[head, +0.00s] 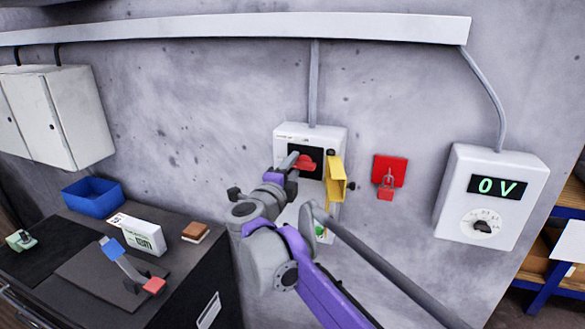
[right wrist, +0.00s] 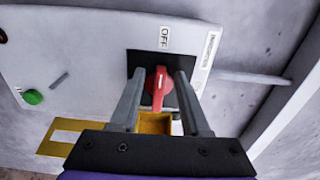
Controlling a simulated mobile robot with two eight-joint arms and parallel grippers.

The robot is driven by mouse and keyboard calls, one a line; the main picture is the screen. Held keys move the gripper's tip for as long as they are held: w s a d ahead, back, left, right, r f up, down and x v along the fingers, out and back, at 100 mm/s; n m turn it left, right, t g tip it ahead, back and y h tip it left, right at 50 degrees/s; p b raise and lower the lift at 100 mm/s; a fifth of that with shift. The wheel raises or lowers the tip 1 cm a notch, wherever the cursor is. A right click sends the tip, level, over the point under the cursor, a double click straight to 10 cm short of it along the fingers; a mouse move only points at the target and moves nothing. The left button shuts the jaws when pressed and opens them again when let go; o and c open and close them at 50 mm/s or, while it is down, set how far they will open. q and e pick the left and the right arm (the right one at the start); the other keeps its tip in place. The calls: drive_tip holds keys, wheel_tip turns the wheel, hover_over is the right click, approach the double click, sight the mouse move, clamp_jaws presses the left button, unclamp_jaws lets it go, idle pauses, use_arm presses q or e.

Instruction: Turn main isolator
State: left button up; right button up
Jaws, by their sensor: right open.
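The main isolator is a red rotary handle (head: 307,163) on a black plate, on the front of a white wall box (head: 310,132). In the right wrist view the red handle (right wrist: 159,84) lies roughly in line with the OFF label (right wrist: 164,38). My right gripper (head: 290,161) is at the handle. In the right wrist view its open fingers (right wrist: 160,76) stand on either side of the handle, with gaps visible, so it does not look gripped. My left gripper is not in view.
A yellow bracket (head: 336,180) sticks out beside the handle. A red padlock station (head: 389,172) and a meter box reading 0 V (head: 495,187) are to the right. A bench with a blue bin (head: 92,199) stands at left. A green button (right wrist: 33,97) is on the box.

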drive_tip(key=b+v, duration=0.1)
drive_tip(key=v, duration=0.9)
drive_tip(key=shift+s, duration=0.4)
drive_tip(key=shift+a, duration=0.1)
